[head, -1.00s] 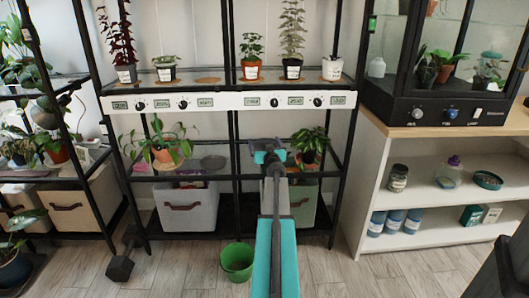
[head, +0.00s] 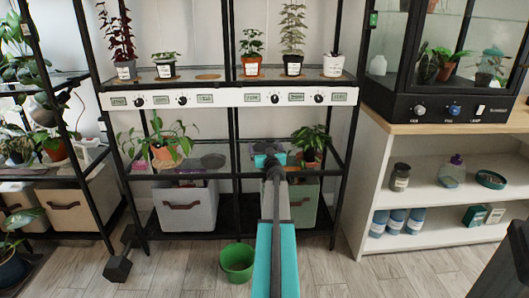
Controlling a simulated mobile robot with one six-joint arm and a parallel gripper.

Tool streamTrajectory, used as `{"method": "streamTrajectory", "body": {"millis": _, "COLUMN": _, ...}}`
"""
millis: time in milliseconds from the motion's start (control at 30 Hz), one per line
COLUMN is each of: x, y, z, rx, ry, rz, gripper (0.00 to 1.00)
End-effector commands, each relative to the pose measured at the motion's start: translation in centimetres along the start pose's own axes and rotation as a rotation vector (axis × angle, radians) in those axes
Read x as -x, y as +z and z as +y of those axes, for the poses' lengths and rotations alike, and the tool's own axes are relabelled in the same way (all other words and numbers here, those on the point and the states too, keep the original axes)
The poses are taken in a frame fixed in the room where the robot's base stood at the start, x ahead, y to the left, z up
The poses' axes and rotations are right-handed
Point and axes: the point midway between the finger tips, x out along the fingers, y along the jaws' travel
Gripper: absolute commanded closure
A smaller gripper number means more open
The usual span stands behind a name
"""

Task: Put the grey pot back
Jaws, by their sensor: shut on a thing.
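My gripper (head: 269,152) is at the middle shelf of the black rack, at the far end of my teal and grey arm. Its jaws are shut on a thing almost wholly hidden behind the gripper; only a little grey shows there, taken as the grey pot. My gripper is below and right of that mat.
A plant in a dark pot (head: 311,155) stands just right of my gripper. A glass cabinet (head: 440,60) stands at right.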

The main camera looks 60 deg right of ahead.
Motion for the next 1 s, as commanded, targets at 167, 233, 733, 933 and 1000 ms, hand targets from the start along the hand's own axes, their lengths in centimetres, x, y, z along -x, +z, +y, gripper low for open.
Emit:
{"method": "streamTrajectory", "body": {"millis": 167, "x": 0.0, "y": 0.42, "z": 0.02, "rx": 0.0, "ry": 0.0, "rz": 0.001, "gripper": 0.42}}
{"method": "streamTrajectory", "body": {"millis": 233, "x": 0.0, "y": 0.37, "z": 0.03, "rx": 0.0, "ry": 0.0, "rz": 0.001, "gripper": 0.42}}
{"method": "streamTrajectory", "body": {"millis": 733, "x": 0.01, "y": 0.74, "z": 0.09, "rx": 0.001, "ry": 0.001, "rz": 0.0, "gripper": 0.0}}
{"method": "streamTrajectory", "body": {"millis": 933, "x": 0.01, "y": 0.67, "z": 0.11, "rx": 0.0, "ry": 0.001, "rz": 0.0, "gripper": 0.0}}
{"method": "streamTrajectory", "body": {"millis": 1000, "x": 0.02, "y": 0.5, "z": 0.11, "rx": 0.0, "ry": 0.001, "rz": 0.0, "gripper": 0.0}}
